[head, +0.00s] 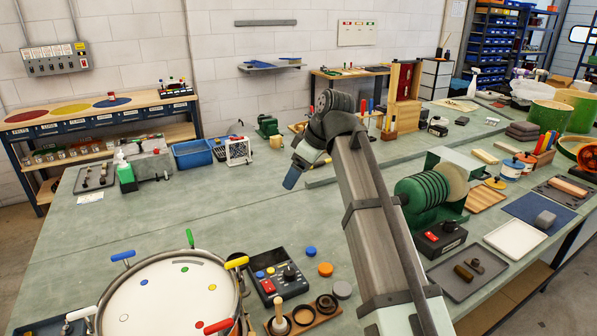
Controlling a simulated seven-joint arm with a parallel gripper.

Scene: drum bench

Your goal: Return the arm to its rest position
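My arm rises from the bottom right of the head view over the green-grey bench (150,235), bends at a dark joint near the top middle, and drops down to the left. My gripper (292,180) is at its lower end, a small dark block hanging tilted above the bench. Its fingers cannot be made out, so I cannot tell if it is open or shut. No object shows in it.
A drum (168,298) with coloured handles stands front left, beside a control box (278,280). A green machine with discs (425,200) stands close right of my arm. The bench left of my gripper is clear.

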